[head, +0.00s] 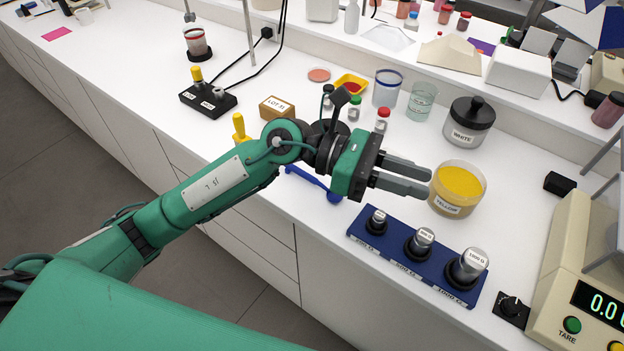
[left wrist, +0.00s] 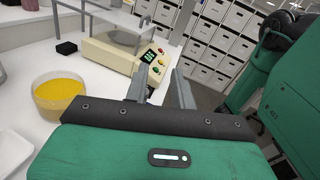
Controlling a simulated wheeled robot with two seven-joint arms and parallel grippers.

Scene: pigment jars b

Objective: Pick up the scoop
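A blue scoop (head: 310,182) lies on the white counter in the head view, partly hidden beneath my left wrist; its rounded end (head: 334,197) shows just below the gripper body. My left gripper (head: 429,182) is above the counter, past the scoop to the right, with its fingers pointing at the yellow jar. The fingers are apart with nothing between them, which also shows in the left wrist view (left wrist: 160,70). The scoop cannot be made out in the left wrist view. My right gripper is in neither view.
The open yellow pigment jar (head: 460,182) stands close beyond my left fingertips. A blue weight rack (head: 395,250) with metal weights is in front, and a balance (head: 570,270) at the right. A white-labelled jar (head: 470,122), beaker (head: 421,102) and small bottles stand behind.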

